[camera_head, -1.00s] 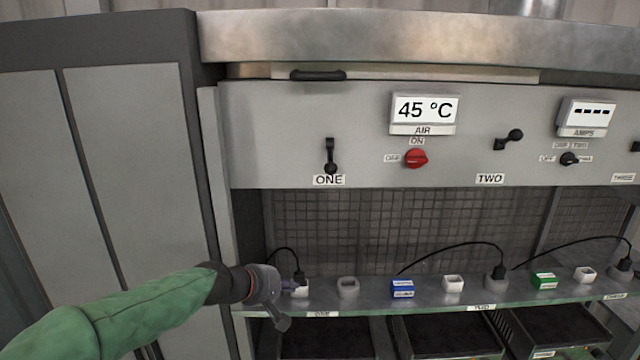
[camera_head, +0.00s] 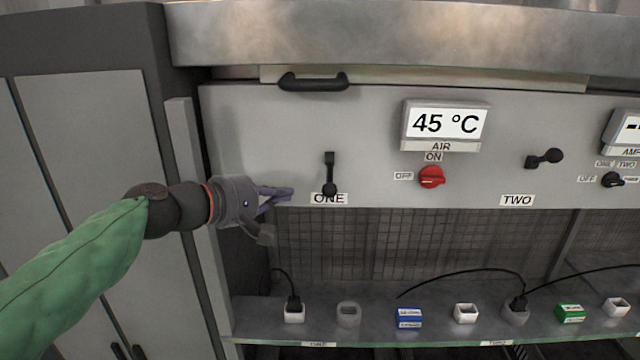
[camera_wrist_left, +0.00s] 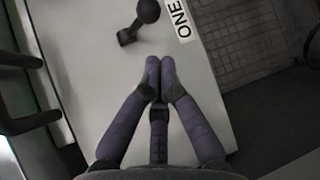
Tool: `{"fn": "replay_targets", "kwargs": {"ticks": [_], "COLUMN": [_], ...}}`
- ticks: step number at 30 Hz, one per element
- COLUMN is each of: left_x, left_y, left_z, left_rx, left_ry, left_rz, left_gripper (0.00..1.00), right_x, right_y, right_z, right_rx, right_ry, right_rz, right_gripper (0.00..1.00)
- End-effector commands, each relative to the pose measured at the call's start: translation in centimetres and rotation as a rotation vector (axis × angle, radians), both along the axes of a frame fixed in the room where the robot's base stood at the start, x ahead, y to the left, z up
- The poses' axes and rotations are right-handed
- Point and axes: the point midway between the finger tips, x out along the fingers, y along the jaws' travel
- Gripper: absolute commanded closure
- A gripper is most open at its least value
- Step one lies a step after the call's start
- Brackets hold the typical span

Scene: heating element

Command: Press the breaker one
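The breaker one (camera_head: 329,173) is a black lever with a ball end on the grey panel. Its ball end points down, just over the label ONE (camera_head: 316,198). In the left wrist view the lever (camera_wrist_left: 140,20) is ahead of the fingertips, with the label ONE (camera_wrist_left: 180,19) beside it. My left gripper (camera_head: 288,193) is left of the lever and a little apart from it. Its fingertips (camera_wrist_left: 158,80) are together with nothing between them. My right gripper is not in view.
A red knob (camera_head: 432,177) sits under the 45 °C display (camera_head: 445,122). A second lever (camera_head: 544,158) is above the label TWO. A black handle (camera_head: 313,82) is above. The shelf below holds a plug (camera_head: 293,308) and several small blocks.

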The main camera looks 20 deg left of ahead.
Motion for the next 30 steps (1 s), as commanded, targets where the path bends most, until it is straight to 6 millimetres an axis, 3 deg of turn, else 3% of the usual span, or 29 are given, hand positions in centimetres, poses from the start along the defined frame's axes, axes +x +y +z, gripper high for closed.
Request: {"fn": "replay_targets", "kwargs": {"ticks": [11, 24, 30], "left_x": [1.0, 7.0, 8.4], "left_y": [-0.5, -3.4, -4.1], "left_z": [-0.4, -2.3, -2.7], "left_rx": [0.001, 0.002, 0.000], "left_ry": [0.003, 0.003, 0.001], "left_rz": [-0.002, -0.001, 0.000], "left_gripper": [1.00, 1.00, 1.00], "right_x": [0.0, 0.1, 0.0], "right_y": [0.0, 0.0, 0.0], "right_z": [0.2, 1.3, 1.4], "right_rx": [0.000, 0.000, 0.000], "right_ry": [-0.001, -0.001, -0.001], "right_rz": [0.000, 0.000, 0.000], "right_gripper": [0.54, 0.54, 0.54]}}
